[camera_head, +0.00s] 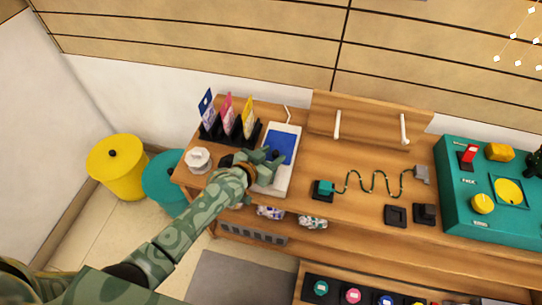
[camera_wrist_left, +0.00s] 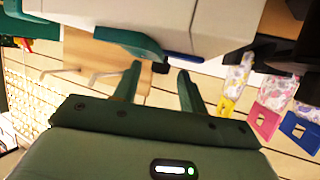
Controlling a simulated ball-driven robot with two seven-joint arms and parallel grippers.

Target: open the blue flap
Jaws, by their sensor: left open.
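The blue flap (camera_head: 284,141) is a blue panel on top of a white box (camera_head: 281,183) on the wooden bench in the head view. It looks flat on the box. My left gripper (camera_head: 264,158) is open at the near left edge of the flap and hides part of it. I cannot tell whether it touches the flap. In the left wrist view the fingers of my left gripper (camera_wrist_left: 158,72) are apart, just beside the white box (camera_wrist_left: 205,22). A dark blue edge (camera_wrist_left: 184,57) shows under the box there, probably the flap. My right gripper is not seen.
A black rack (camera_head: 229,133) with colored cards stands left of the box, with a white round object (camera_head: 198,160) in front. A teal plug block (camera_head: 323,190) with a wavy cable lies to the right. A teal control panel (camera_head: 461,206) stands farther right.

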